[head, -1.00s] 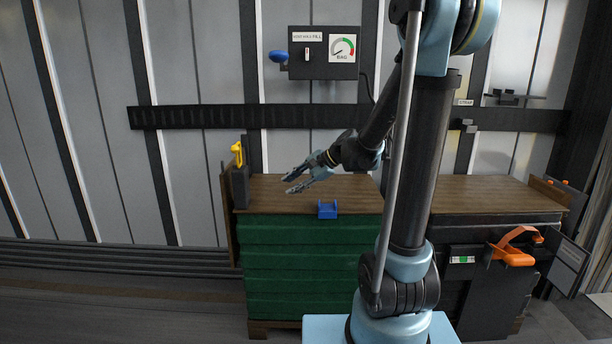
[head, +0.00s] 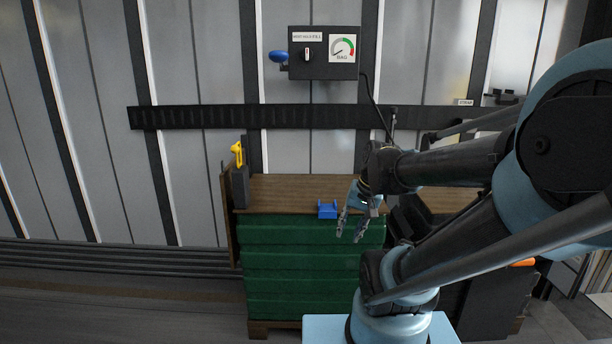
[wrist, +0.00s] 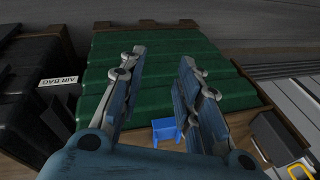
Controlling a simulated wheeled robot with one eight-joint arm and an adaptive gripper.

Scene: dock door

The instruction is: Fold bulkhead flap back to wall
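I cannot clearly make out which panel is the bulkhead flap; most of the right side is hidden behind my arm. A dark unit (head: 490,305) stands at the right, with a small piece of an orange handle (head: 523,262) showing above it. In the wrist view a dark panel (wrist: 28,92) with an "AIR BAG" label (wrist: 58,82) is at the left. My gripper (head: 349,239) is open and empty, pointing down in front of the green ribbed stack (head: 300,270). In the wrist view its two fingers (wrist: 158,85) are wide apart over the same stack (wrist: 165,55).
A blue bracket (head: 327,209) sits at the wooden top's (head: 290,188) front edge, close to my gripper. A dark block (head: 240,186) with a yellow handle (head: 237,152) stands at the left. A gauge box (head: 323,52) with a blue knob hangs on the wall. Floor at left is clear.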

